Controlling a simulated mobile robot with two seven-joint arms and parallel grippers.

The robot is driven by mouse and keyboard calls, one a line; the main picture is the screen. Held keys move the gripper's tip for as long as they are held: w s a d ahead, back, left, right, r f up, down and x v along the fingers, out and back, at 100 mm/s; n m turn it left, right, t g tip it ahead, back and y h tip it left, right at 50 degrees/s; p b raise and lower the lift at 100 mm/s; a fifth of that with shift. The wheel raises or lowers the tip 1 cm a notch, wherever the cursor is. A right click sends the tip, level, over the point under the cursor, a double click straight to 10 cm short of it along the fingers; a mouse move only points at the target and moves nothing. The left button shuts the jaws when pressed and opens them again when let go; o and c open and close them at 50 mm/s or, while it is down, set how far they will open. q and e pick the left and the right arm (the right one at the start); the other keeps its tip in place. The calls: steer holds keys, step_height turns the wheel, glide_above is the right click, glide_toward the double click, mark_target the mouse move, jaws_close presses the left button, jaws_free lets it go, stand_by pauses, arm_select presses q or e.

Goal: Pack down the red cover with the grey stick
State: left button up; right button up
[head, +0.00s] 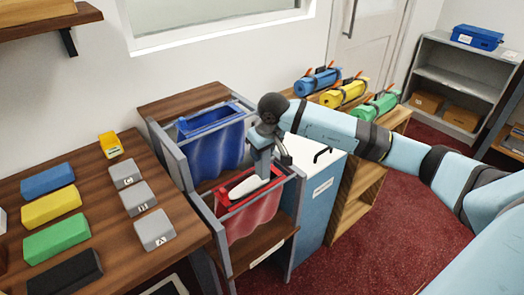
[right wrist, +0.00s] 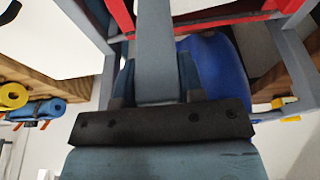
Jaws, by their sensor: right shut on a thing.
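The red cover (head: 252,222) hangs from a red frame in the front bay of a grey and wood rack. The red frame also shows at the top of the right wrist view (right wrist: 203,17). My right gripper (head: 263,158) is over this bay, shut on the grey stick (right wrist: 155,50), which runs away from the fingers toward the red frame. A white, rounded flat piece (head: 247,187) shows within the red frame below the gripper; I cannot tell whether it belongs to the stick. The stick's far end is not clear. My left gripper is not in view.
A blue cover (head: 212,145) hangs in the bay behind. A wooden table (head: 105,210) at left holds coloured blocks and grey labelled blocks. A white and blue cabinet (head: 318,190) stands close right of the rack. Blue, yellow and green rolls (head: 345,93) lie behind it.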

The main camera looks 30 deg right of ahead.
steer(key=shift+r+p, duration=2.45)
steer(key=shift+r, duration=3)
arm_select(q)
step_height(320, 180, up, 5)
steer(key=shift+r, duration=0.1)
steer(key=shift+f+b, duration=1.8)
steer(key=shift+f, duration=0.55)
arm_select(e)
steer(key=a+f, duration=0.2)
steer(key=a, duration=0.8)
steer(key=shift+s, duration=0.4)
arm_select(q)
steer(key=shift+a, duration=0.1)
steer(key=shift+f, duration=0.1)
arm_select(e)
steer(key=shift+f, duration=0.15)
